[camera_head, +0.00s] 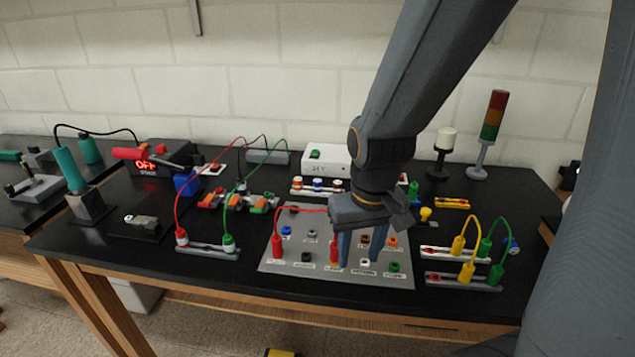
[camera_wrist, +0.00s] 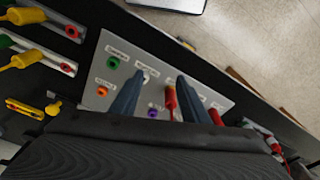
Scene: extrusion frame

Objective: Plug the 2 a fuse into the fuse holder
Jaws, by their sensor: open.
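My gripper (camera_head: 356,258) is open over the front middle of a grey labelled panel (camera_head: 290,263) with several coloured sockets. In the wrist view my gripper (camera_wrist: 160,78) has its fingers apart, with a red plug (camera_wrist: 170,97) showing in the gap near the right finger. I cannot tell whether the fingers touch it. A second red plug (camera_head: 278,244) stands at the panel's left, joined by a red lead. I cannot make out the 2 A fuse or the fuse holder for certain. A row of coloured caps (camera_head: 318,186) stands behind the panel, partly hidden by my arm.
Red and green leads rise from a strip (camera_head: 208,250) left of the panel. Yellow and green leads loop over strips (camera_head: 462,281) at the right. A signal tower (camera_head: 493,115) stands at the back right. The black table front is mostly clear.

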